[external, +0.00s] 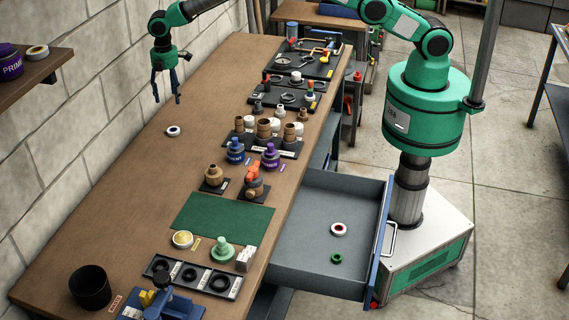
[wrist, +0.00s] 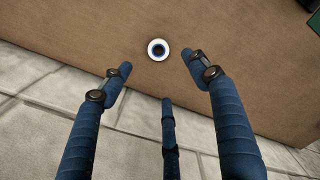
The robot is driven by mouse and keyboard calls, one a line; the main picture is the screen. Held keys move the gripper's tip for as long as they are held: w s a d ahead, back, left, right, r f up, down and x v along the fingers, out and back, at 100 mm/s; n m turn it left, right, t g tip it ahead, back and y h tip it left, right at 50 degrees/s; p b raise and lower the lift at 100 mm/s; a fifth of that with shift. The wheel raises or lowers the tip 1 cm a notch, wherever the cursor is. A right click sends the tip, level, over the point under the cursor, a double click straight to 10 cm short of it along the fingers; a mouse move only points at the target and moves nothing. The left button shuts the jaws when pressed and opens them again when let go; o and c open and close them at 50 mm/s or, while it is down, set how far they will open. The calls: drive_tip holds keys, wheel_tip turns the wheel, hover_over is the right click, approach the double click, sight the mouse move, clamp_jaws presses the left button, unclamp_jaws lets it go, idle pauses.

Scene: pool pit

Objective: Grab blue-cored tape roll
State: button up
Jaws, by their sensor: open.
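A small white tape roll with a blue core (external: 173,131) lies flat on the wooden workbench, near its wall side. In the wrist view the same tape roll (wrist: 158,50) lies beyond the fingertips, between their lines and apart from them. My gripper (external: 166,98) is above the bench near the wall, pointing down, behind and a little left of the roll in the external view. My gripper (wrist: 155,78) shows blue fingers spread wide, with nothing between them.
The bench top (external: 130,190) is bare around the roll. Fittings on black mats (external: 268,143) stand to its right. A green mat (external: 222,213) and black cup (external: 90,287) are nearer. An open drawer (external: 310,215) holds a red-cored roll (external: 338,229) and a green ring (external: 336,259). The block wall (external: 60,130) borders the bench.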

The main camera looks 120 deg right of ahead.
drive_tip(key=shift+d+f, duration=0.35)
drive_tip(key=shift+f, duration=0.2)
drive_tip(key=shift+f, duration=0.15)
drive_tip(key=shift+f, duration=4.2)
drive_tip(key=shift+f, duration=2.55)
drive_tip(key=shift+c, duration=0.3)
drive_tip(key=c, duration=0.8)
